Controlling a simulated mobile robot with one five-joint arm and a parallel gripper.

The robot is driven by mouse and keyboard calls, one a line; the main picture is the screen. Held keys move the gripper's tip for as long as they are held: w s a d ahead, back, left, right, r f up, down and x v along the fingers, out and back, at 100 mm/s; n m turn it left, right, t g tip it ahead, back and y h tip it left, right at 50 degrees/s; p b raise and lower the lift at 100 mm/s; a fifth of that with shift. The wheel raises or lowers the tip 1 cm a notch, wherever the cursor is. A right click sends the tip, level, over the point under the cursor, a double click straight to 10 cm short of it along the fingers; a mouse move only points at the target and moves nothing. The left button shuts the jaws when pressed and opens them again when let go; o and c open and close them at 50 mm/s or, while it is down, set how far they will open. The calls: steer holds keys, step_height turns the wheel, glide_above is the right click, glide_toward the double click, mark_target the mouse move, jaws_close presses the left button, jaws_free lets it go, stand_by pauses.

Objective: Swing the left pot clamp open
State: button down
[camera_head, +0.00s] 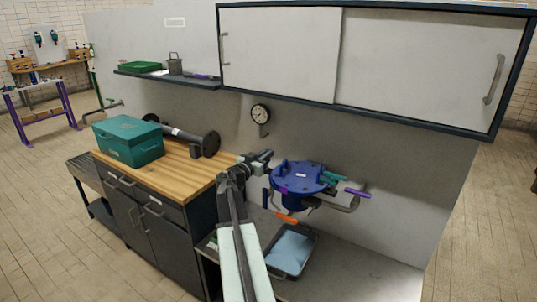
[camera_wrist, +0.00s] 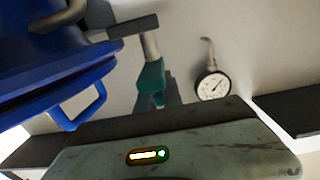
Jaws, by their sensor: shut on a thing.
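The blue pot (camera_head: 295,200) with its round blue lid (camera_head: 300,174) stands right of the wooden bench in the head view. It fills the upper left of the wrist view (camera_wrist: 40,65). My gripper (camera_head: 265,156) is at the lid's back left side. In the wrist view my gripper (camera_wrist: 160,92) is shut on the teal grip of the left pot clamp (camera_wrist: 151,76). A grey rod runs up from the grip towards a dark bar near the pot. In the head view my gripper mostly hides this clamp. How far the clamp is swung is hard to tell.
Teal (camera_head: 333,176), purple (camera_head: 358,192) and orange (camera_head: 287,218) handles stick out around the pot. A pressure gauge (camera_head: 260,114) hangs on the wall behind. A green toolbox (camera_head: 128,141) stands on the bench. A tray (camera_head: 290,252) lies below the pot.

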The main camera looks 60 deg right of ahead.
steer(key=c, duration=1.5)
jaws_free()
steer(key=shift+a, duration=0.1)
steer(key=a, duration=0.7)
steer(key=shift+w+a, duration=0.15)
steer(key=shift+a, duration=0.2)
